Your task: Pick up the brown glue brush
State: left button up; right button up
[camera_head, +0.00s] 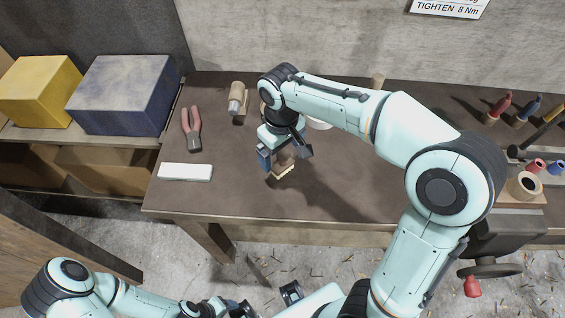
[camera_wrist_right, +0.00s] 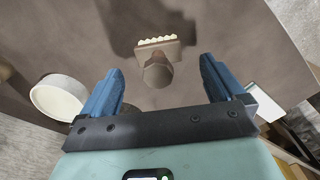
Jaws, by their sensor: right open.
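The brown glue brush (camera_head: 284,171) is on the brown worktable (camera_head: 335,190), partly hidden behind my right gripper (camera_head: 284,158) in the head view. In the right wrist view the brush (camera_wrist_right: 158,73) shows a round handle end towards the camera and a block with pale bristles beyond it. My right gripper (camera_wrist_right: 161,66) is open, its blue fingers on either side of the handle's line and apart from it. My left gripper (camera_head: 222,306) is low in the head view, in front of the table; its jaws are not clear.
Red-handled pliers (camera_head: 192,127), a white block (camera_head: 185,172) and a beige-and-grey tool (camera_head: 237,100) lie to the left. A white round dish (camera_wrist_right: 60,97) is close by. Yellow (camera_head: 40,90) and blue (camera_head: 122,95) boxes stand on the left shelf. A tool holder (camera_head: 520,193) is at right.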

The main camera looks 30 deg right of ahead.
aim_at(282, 163)
notch_tip(282, 163, down, 6)
jog(key=shift+b, duration=0.3)
jog(key=c, duration=1.1)
